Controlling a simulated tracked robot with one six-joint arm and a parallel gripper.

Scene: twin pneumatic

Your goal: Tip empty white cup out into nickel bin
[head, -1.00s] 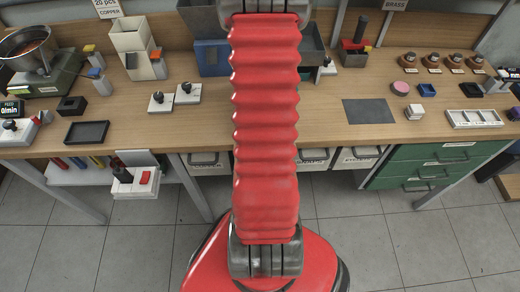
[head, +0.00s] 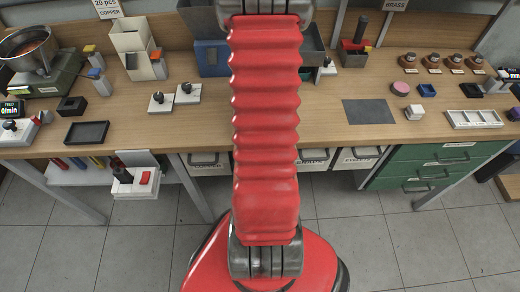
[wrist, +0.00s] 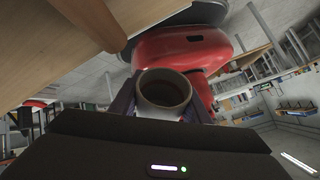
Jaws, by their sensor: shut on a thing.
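In the wrist view my gripper (wrist: 162,108) is shut on the white cup (wrist: 164,110), with a dark finger on each side of it. The cup's round rim and shaded inside face the camera, and I see nothing in it. The view is steeply tilted, with my red base behind the cup. In the head view my red arm hides the gripper and cup. Pale labelled bins hang under the bench: one at the left (head: 207,160), one in the middle (head: 313,157) and one at the right (head: 358,159). I cannot tell which is the nickel bin.
The wooden bench (head: 325,120) spans the head view, with a hopper (head: 131,40), a scale (head: 45,75) and a grey mat (head: 368,111) on it. Green drawers (head: 430,170) stand below right. A bench edge (wrist: 90,25) is close in the wrist view. The tiled floor in front is clear.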

